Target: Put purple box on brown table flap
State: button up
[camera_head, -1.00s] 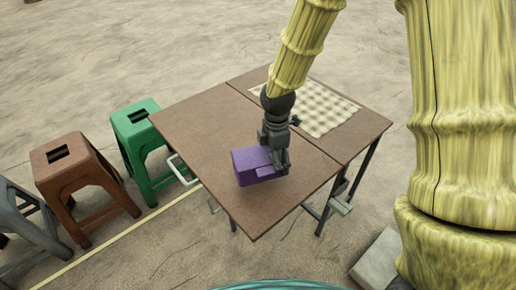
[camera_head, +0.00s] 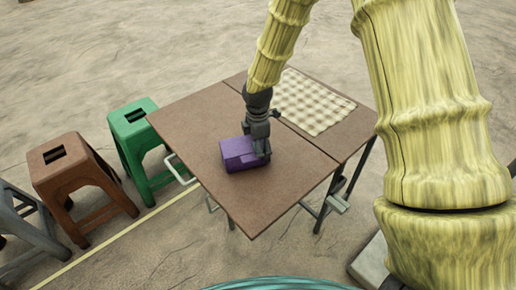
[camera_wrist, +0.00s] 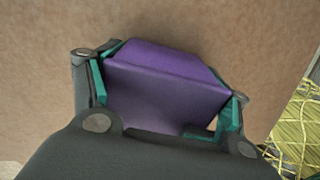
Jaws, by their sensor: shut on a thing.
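The purple box (camera_head: 240,155) is over the middle of the large brown table flap (camera_head: 190,118) in the head view. It looks very close to the surface; I cannot tell whether it touches. My gripper (camera_head: 261,152) is at the box's right side and shut on it. In the wrist view the purple box (camera_wrist: 165,80) sits between the two teal-padded fingers of my gripper (camera_wrist: 165,105), with the brown surface behind it. The box's lower part is hidden by the gripper body there.
A checkered cloth (camera_head: 310,100) lies on the table's far right section, beyond a seam. A green stool (camera_head: 140,140) and a brown stool (camera_head: 75,180) stand left of the table. The flap around the box is bare.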

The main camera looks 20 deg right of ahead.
jog(key=o, duration=1.2)
jog(key=shift+s, duration=0.1)
jog(key=shift+o, duration=0.2)
jog(key=shift+r, duration=0.1)
jog(key=r, duration=1.2)
jog(key=shift+w, duration=0.2)
